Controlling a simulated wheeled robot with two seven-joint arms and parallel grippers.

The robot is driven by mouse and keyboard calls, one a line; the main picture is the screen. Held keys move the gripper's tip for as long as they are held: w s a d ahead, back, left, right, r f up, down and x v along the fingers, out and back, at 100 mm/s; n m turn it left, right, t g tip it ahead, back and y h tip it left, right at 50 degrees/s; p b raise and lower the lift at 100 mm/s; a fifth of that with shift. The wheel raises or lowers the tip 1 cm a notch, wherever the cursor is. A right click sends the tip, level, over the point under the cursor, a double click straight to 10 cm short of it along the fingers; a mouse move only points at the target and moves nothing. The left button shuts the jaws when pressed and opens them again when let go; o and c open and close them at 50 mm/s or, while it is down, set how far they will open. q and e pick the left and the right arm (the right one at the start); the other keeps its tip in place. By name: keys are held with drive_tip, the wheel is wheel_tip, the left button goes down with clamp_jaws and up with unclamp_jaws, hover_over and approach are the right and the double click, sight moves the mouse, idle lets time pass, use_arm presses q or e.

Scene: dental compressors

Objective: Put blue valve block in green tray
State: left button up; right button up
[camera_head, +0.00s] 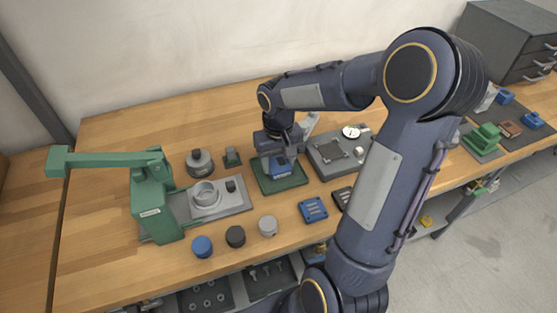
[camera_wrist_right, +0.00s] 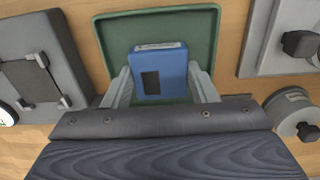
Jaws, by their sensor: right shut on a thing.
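The blue valve block (camera_wrist_right: 172,68) is between the two fingers of my right gripper (camera_wrist_right: 163,84), which is shut on it. In the head view the block (camera_head: 281,171) shows below my right gripper (camera_head: 280,160). The green tray (camera_wrist_right: 212,38) lies under the block, and the block is within its outline; I cannot tell whether it touches the tray floor. In the head view the tray (camera_head: 291,185) sits on the wooden bench, partly covered by the gripper. My left gripper is not in view.
A green press (camera_head: 153,205) with a grey base stands left of the tray. A grey fixture plate (camera_head: 326,164) is close on its right. A blue slotted part (camera_head: 313,209), a grey cap (camera_head: 268,226), a black cap (camera_head: 235,236) and a blue cap (camera_head: 202,246) lie in front.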

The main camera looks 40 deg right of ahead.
sight(279, 165)
drive_tip(key=shift+f, duration=0.2)
drive_tip(key=o, duration=1.1)
wheel_tip(279, 165, up, 12)
drive_tip(key=s+a+f+n+t+y, duration=0.1)
drive_tip(key=s+a+t+y, duration=0.1)
drive_tip(key=s+a, duration=0.4)
drive_tip(key=s+a+f+n+t+y, duration=0.1)
drive_tip(key=s+a+t, duration=0.2)
drive_tip(key=s+a, duration=0.3)
drive_tip(key=s, duration=0.3)
drive_tip(key=shift+s+f+t+y+p, duration=0.25)
drive_tip(key=shift+t+y+p, duration=0.05)
drive_tip(key=shift+y+p, duration=0.1)
drive_tip(key=shift+a, duration=0.1)
